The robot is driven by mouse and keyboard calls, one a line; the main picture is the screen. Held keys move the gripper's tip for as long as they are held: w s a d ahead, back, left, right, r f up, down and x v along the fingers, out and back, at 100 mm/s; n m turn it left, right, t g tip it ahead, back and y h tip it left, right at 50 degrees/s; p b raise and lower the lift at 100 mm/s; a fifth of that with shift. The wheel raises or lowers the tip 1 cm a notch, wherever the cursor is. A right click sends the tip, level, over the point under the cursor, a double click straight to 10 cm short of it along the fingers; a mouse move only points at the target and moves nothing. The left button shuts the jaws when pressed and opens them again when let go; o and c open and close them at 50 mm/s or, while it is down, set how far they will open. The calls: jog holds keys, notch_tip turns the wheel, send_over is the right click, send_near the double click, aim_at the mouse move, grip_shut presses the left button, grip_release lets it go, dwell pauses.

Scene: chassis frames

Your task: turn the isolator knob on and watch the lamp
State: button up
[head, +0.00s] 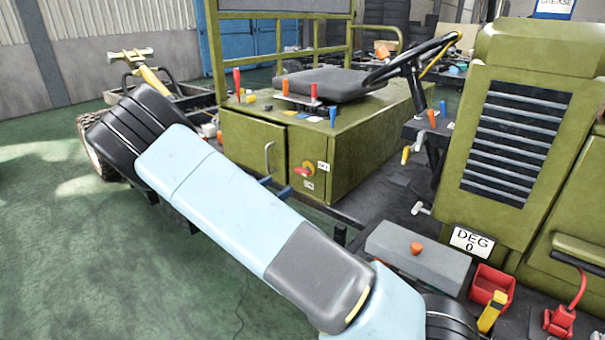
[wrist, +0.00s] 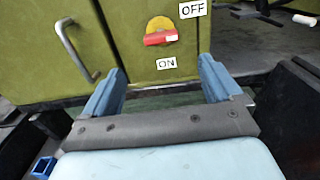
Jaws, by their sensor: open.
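The isolator knob (wrist: 160,38) has a red handle on a yellow round plate, on the front of a green cabinet (wrist: 135,70). Its handle lies nearly level in the wrist view. An OFF label (wrist: 193,9) is at its upper right and an ON label (wrist: 166,63) just below it. The knob also shows in the head view (head: 304,170), right of the cabinet door. My gripper (wrist: 162,78) is open and empty, its two blue fingers apart, below the knob and not touching it. It also shows in the head view (head: 276,187). I cannot pick out a lamp.
A metal door handle (wrist: 76,48) stands out left of the knob. A seat (head: 322,84) and several coloured levers sit on top of the cabinet. A grey box with an orange button (head: 417,248) and a red bin (head: 491,285) are at the right. Green floor is open at the left.

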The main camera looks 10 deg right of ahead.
aim_at(300, 174)
jog(key=x, duration=1.3)
jog(key=shift+w+d, duration=0.15)
jog(key=shift+d, duration=0.1)
jog(key=shift+c, duration=0.2)
jog(key=c, duration=1)
